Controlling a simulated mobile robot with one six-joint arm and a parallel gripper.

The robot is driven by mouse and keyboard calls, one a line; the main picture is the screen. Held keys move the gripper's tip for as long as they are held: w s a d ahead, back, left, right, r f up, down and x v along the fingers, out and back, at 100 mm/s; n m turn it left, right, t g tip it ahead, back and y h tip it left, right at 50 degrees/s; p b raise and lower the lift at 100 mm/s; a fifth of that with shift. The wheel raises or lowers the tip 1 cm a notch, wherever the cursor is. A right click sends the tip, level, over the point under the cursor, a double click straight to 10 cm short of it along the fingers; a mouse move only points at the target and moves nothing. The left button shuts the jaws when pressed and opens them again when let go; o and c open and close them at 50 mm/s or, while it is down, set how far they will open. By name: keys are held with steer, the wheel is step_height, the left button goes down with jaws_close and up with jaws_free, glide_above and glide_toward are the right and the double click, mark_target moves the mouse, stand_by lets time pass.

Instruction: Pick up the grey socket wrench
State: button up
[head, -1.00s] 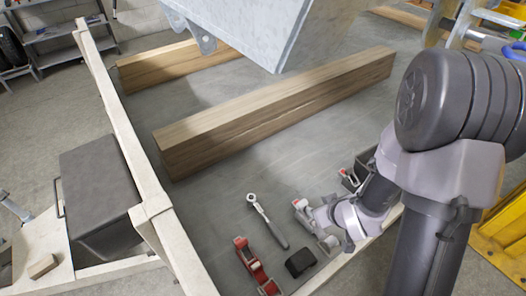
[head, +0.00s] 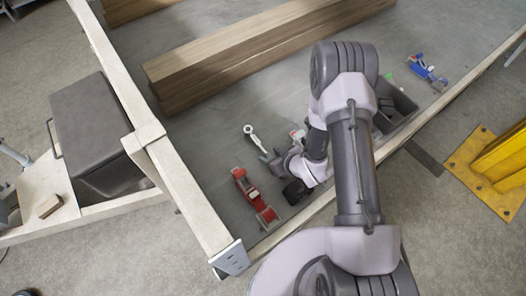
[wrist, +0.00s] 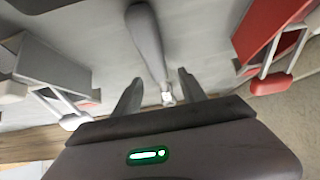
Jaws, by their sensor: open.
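The grey socket wrench (head: 252,136) lies on the grey trailer floor, its round pale head toward the wooden beam. In the wrist view the dark handle (wrist: 147,42) runs from the top edge down toward the space between my fingertips. The pale head end shows between the fingers. My gripper (wrist: 160,90) is open there, one finger on each side of the wrench. I cannot tell the exact height of the fingers above the floor.
A red tool (head: 248,188) lies left of my gripper, and a black object (head: 296,191) lies close below it. A long wooden beam (head: 240,55) lies behind. A blue tool (head: 427,72) is at far right. The pale trailer rail (head: 180,175) borders the left.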

mark_target(264, 151)
steer(key=x, duration=0.2)
steer(key=shift+w+a+f, duration=0.2)
steer(key=shift+w+f, duration=0.05)
jaws_close()
